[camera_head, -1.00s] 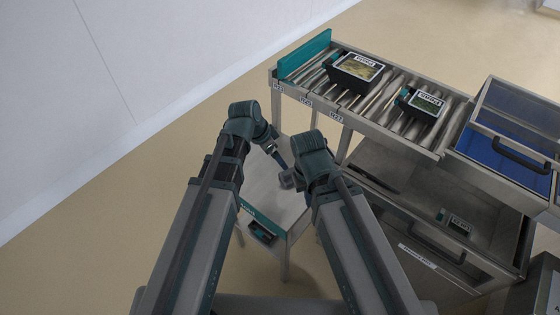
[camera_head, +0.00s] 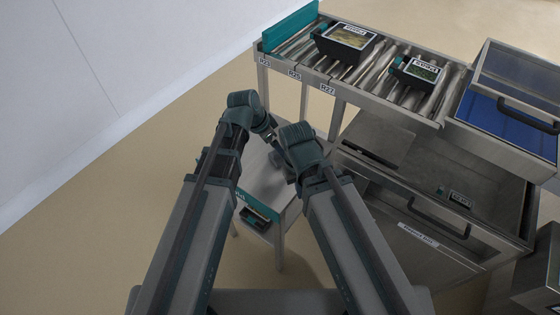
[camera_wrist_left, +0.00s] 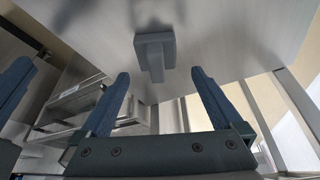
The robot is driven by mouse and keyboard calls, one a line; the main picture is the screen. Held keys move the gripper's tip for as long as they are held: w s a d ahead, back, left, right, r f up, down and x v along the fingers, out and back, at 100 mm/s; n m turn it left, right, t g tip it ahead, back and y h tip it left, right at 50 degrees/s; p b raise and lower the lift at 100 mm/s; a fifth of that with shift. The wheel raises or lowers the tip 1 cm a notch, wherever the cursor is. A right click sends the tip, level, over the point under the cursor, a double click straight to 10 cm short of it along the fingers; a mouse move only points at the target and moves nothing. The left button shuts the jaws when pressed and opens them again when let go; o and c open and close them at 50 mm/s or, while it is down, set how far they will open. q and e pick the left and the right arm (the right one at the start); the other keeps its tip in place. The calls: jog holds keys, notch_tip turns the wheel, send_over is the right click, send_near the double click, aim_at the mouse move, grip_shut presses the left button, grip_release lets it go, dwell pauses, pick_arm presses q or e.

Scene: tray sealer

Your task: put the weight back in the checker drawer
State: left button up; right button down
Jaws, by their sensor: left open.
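A grey T-shaped block, apparently the weight (camera_wrist_left: 155,52), is on a smooth metal surface in the left wrist view. My left gripper (camera_wrist_left: 165,82) is open, and the block lies between and beyond its fingertips, apart from both. In the head view my left gripper (camera_head: 274,137) is over the small metal table, mostly hidden by the arms. My right gripper (camera_head: 292,165) is close beside it, its fingers hidden.
A roller conveyor (camera_head: 385,82) with two labelled black trays (camera_head: 345,42) (camera_head: 416,71) stands behind, on the right. A blue-lined sealer unit (camera_head: 510,125) adjoins it. A metal cabinet (camera_head: 400,190) with dark handles stands right of the small table. The floor on the left is free.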

aim_at(275, 158)
pick_arm(q)
jog(key=b+x, duration=0.2)
jog(key=x, duration=0.1)
jog(key=b+x, duration=0.1)
jog(key=b, duration=0.1)
jog(key=shift+s+f, duration=0.25)
jog(key=shift+f, duration=0.1)
jog(key=shift+w+d+f+b, duration=0.15)
jog(key=shift+d+f+b, duration=0.05)
jog(key=shift+f+b, duration=0.25)
jog(key=shift+r, duration=0.1)
grip_shut()
